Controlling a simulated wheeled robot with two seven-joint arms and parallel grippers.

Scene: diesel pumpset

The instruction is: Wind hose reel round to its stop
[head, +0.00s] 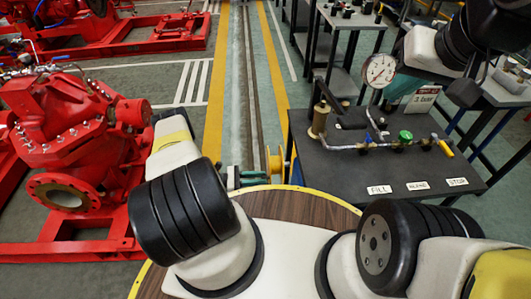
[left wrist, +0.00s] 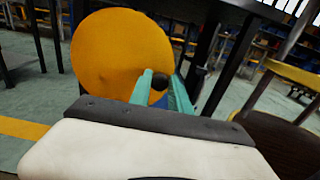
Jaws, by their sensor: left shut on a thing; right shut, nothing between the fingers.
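The hose reel shows as a large yellow disc (left wrist: 115,50) in the left wrist view, with a dark round knob (left wrist: 160,81) in front of it at its right lower side. My left gripper (left wrist: 163,84) has its two teal fingers on either side of this knob and is shut on it. In the head view the reel's yellow edge (head: 274,163) shows at the black bench's left side, with my left gripper (head: 254,178) beside it. My right gripper (head: 404,86) is shut and empty above the bench, behind the pressure gauge and partly hidden. No stop is discernible.
The black bench (head: 330,130) carries a pressure gauge (head: 379,70), pipework with a green valve knob (head: 405,135) and a yellow-handled lever (head: 445,148). A red pump (head: 70,140) stands at the left. Clear floor with a yellow line (head: 215,80) lies between them.

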